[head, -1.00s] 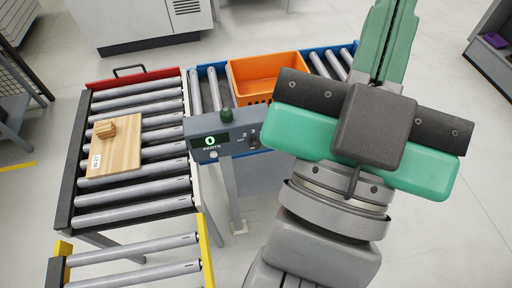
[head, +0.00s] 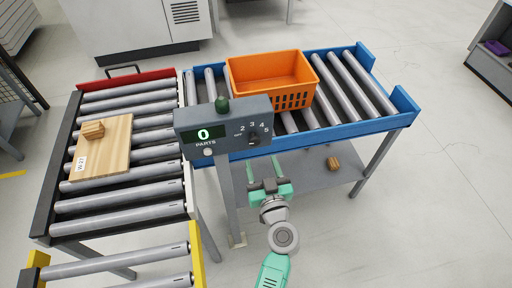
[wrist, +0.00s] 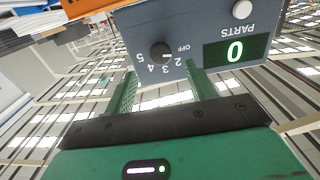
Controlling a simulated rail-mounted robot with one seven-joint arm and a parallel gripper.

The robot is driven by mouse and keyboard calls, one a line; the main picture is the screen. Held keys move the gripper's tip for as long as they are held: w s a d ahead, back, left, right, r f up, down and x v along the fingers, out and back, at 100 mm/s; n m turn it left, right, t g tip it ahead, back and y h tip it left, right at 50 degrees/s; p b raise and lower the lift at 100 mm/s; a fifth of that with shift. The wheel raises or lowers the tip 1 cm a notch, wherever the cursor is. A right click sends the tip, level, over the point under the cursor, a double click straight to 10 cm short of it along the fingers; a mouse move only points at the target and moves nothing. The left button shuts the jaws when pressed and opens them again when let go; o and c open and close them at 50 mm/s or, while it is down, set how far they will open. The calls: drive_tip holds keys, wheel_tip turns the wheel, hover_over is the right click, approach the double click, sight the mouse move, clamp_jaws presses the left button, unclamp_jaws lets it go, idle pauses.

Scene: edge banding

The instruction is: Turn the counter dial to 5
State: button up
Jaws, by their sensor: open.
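The grey counter box (head: 180,118) stands on a post and its lit display reads 0 above the word PARTS. Its dark dial (head: 253,138) is on the right of the face, with OFF, 2, 3, 4 and 5 around it. In the wrist view the dial (wrist: 160,53) appears upside down, and I cannot tell its exact pointing. My gripper (head: 268,183) is below and in front of the dial, fingers toward the box. In the wrist view my gripper (wrist: 160,75) is open and empty, its two green fingers either side of the dial's line, apparently short of it.
A green button (head: 222,104) tops the box and a pale button (head: 208,152) is on its face. An orange crate (head: 270,72) sits on rollers behind. A wooden board (head: 110,155) with a block lies on the left rollers. A small wooden block (head: 333,163) lies on the lower shelf.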

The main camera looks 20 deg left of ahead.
sight(255, 143)
drive_tip(key=x, duration=0.7)
drive_tip(key=shift+w+a+r, duration=0.1)
drive_tip(key=shift+w, duration=0.05)
drive_tip(key=c, duration=1)
